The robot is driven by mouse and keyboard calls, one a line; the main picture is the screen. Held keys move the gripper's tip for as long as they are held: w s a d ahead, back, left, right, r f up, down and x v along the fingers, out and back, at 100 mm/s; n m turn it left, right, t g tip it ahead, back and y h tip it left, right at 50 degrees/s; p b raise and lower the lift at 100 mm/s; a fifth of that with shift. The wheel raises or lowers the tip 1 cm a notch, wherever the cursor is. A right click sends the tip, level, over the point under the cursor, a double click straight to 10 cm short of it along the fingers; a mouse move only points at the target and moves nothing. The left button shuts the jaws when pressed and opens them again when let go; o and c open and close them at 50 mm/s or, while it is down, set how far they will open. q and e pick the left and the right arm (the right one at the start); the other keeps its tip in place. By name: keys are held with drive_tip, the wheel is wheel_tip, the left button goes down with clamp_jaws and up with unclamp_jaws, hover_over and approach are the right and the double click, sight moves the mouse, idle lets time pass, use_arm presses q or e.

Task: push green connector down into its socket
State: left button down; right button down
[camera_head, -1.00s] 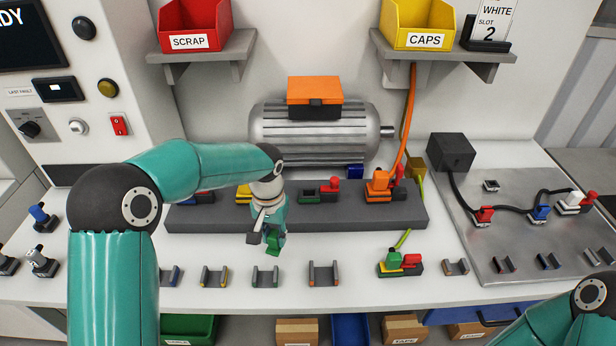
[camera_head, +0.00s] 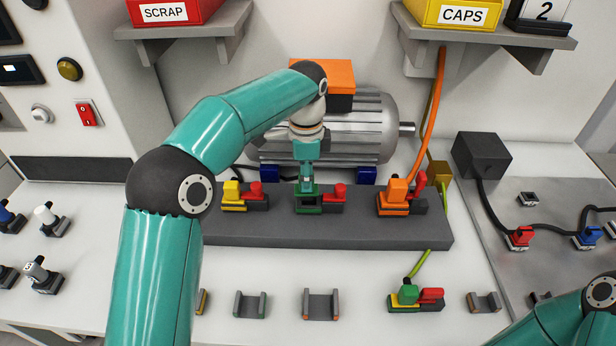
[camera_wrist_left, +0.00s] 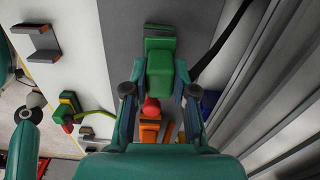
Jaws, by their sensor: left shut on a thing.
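My left gripper (camera_head: 306,184) points down over the dark grey rail and is shut on the green connector. In the left wrist view the green connector (camera_wrist_left: 160,80) is between the two fingers (camera_wrist_left: 160,97). The green socket (camera_head: 308,208) is directly below the gripper on the rail (camera_head: 340,231), with a red lever (camera_head: 338,191) to its right. The connector is lined up over or partly in the socket; how deep it sits is hidden by the fingers. My right gripper is out of view; only part of that arm shows at bottom right.
A yellow connector (camera_head: 232,193) is left of the green socket, an orange one (camera_head: 397,191) with a cable to the right. The motor (camera_head: 350,130) stands close behind. Empty cradles (camera_head: 250,304) and another green connector (camera_head: 408,294) lie on the table in front.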

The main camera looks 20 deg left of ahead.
use_arm(q)
drive_tip(key=shift+s+d+f+m, duration=0.1)
drive_tip(key=shift+d+f+m, duration=0.2)
drive_tip(key=shift+d+f, duration=0.1)
drive_tip(key=shift+f, duration=0.4)
drive_tip(key=shift+f, duration=0.1)
drive_tip(key=shift+f, duration=0.1)
drive_tip(key=shift+f+b, duration=0.4)
drive_tip(key=shift+b, duration=0.3)
drive_tip(key=shift+f, duration=0.1)
drive_tip(key=c, duration=0.9)
unclamp_jaws()
drive_tip(key=shift+o, duration=0.2)
